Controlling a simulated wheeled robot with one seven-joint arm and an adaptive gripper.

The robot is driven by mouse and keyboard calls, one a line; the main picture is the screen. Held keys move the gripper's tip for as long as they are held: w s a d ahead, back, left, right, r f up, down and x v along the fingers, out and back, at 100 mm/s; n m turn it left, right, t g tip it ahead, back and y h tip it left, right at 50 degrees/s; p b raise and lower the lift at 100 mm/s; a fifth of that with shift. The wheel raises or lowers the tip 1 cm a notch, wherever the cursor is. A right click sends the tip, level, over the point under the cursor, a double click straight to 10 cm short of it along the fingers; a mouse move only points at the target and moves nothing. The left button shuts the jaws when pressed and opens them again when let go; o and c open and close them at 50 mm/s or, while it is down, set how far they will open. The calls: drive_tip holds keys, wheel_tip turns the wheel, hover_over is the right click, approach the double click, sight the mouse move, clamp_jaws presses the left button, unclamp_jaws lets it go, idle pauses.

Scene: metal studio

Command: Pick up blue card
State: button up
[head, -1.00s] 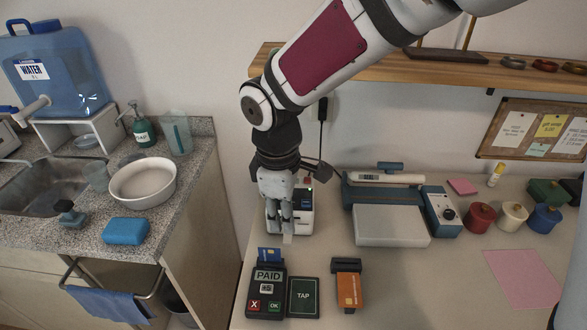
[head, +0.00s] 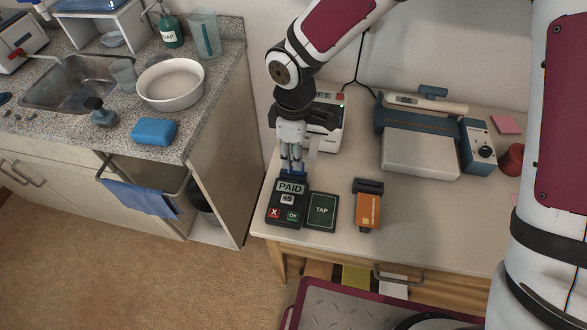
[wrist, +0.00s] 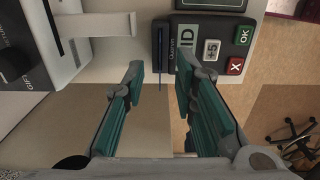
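The blue card (head: 295,175) stands at the back end of the payment terminal (head: 288,200), whose screen reads PAID. In the wrist view the card (wrist: 160,48) shows nearly edge-on as a thin dark blue strip at the end of the terminal (wrist: 208,42). My gripper (head: 291,158) is just behind and above the card in the head view. In the wrist view my gripper (wrist: 159,72) is open, with one teal fingertip on each side of the card's line and visible gaps. Whether the card is within fingertip depth is hard to tell.
A white printer (head: 325,125) stands behind my gripper. The sink counter (head: 215,105) is left, across a gap.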

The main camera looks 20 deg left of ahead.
sight(293, 171)
drive_tip(key=shift+a+f, duration=0.1)
drive_tip(key=shift+f, duration=2.25)
clamp_jaws()
